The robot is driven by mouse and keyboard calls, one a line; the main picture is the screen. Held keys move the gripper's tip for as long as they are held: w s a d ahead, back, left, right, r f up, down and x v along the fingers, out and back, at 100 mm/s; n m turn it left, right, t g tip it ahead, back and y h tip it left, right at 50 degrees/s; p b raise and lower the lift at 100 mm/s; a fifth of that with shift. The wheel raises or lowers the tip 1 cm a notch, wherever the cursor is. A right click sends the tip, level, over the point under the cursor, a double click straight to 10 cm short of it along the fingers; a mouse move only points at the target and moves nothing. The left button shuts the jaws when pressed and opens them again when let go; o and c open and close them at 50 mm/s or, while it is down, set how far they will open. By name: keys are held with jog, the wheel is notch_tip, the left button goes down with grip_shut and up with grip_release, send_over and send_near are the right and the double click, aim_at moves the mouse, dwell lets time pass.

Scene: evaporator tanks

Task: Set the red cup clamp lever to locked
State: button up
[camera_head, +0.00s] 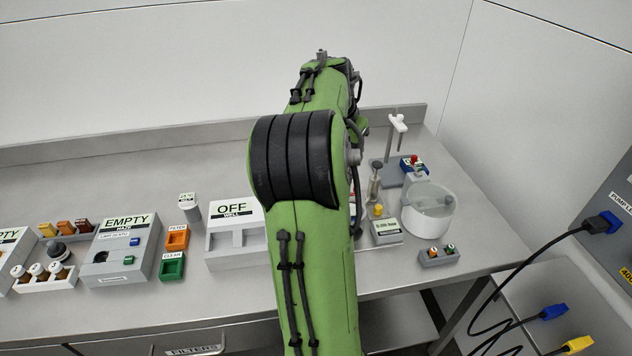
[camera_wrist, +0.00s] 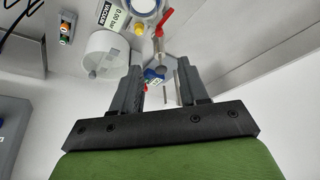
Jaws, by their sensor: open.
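A red lever (camera_wrist: 166,21), which I take for the cup clamp lever, shows near the top middle of the wrist view. It stands tilted beside a clear and metal column (camera_wrist: 158,47). Whether it is locked I cannot tell. My gripper (camera_wrist: 168,76) is open and empty, its fingers pointing toward the bench fittings. The red lever lies beyond the fingertips, not touching them. In the head view my green arm hides the gripper and I cannot make out this lever.
A white round vessel (camera_head: 427,212) and a small bar display (camera_head: 387,230) stand at the bench's right. An OFF box (camera_head: 235,235) sits left of my arm. Cables hang right.

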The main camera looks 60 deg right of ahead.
aim_at(356, 187)
jog(key=b+x, duration=0.3)
jog(key=x, duration=1.3)
jog(key=shift+d, duration=0.2)
jog(key=shift+r, duration=0.1)
grip_shut()
